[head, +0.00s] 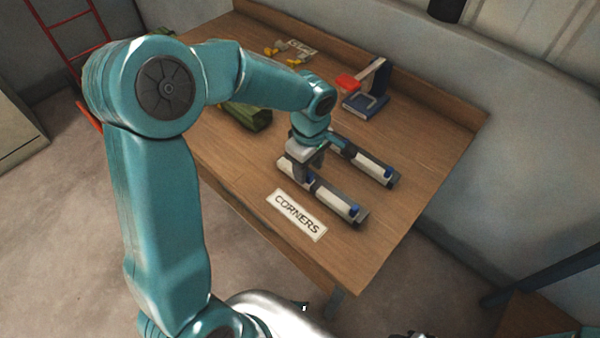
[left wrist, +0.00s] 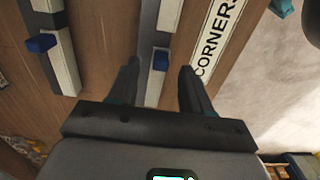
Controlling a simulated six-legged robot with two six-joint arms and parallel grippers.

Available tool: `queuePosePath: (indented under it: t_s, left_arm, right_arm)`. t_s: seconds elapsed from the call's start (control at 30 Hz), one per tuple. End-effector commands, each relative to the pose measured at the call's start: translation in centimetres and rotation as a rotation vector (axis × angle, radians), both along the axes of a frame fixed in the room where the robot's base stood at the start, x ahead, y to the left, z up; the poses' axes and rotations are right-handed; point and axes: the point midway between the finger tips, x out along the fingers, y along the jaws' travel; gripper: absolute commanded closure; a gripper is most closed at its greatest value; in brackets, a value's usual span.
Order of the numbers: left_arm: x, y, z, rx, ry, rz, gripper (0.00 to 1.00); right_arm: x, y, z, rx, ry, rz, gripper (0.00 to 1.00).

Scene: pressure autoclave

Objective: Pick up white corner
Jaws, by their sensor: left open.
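Two long white corners with dark grey edges and blue tabs lie side by side on the wooden table. The near white corner (head: 333,198) is beside the CORNERS label, and the far white corner (head: 371,166) lies behind it. My left gripper (head: 301,176) is open and points down at the left part of the near corner. The far corner (left wrist: 58,62) shows at the left. Contact cannot be told. My right gripper is not in view.
The CORNERS label (head: 297,214) lies at the table's front edge. A blue block-like object (head: 364,105) with a red part stands behind the corners. A dark green bundle (head: 248,115) lies left of them, with small yellow items (head: 272,49) farther back. The table's right end is clear.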

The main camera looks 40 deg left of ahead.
Motion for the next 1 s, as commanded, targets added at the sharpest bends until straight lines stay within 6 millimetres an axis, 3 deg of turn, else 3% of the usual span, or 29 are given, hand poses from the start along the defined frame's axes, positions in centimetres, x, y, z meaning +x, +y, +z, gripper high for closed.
queuePosePath:
  t_s: [0.13, 0.37, 0.4, 0.53, 1.0]
  left_arm:
    - [0.1, 0.1, -1.7, 0.000, 0.001, 0.001, 0.51]
    - [0.2, 0.0, -1.9, 0.001, -0.001, 0.001, 0.51]
    - [0.2, 0.0, -1.9, 0.001, -0.001, 0.001, 0.58]
    - [0.2, 0.0, -1.9, 0.001, -0.001, 0.001, 1.00]
    - [0.3, 0.1, -0.9, 0.002, -0.004, 0.001, 1.00]
  right_arm:
    - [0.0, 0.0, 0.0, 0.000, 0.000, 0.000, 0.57]
    - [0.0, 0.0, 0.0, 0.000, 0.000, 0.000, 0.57]
    - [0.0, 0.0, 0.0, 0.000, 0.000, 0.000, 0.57]
    - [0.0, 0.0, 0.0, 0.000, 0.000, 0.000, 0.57]
    - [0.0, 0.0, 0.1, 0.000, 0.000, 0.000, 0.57]
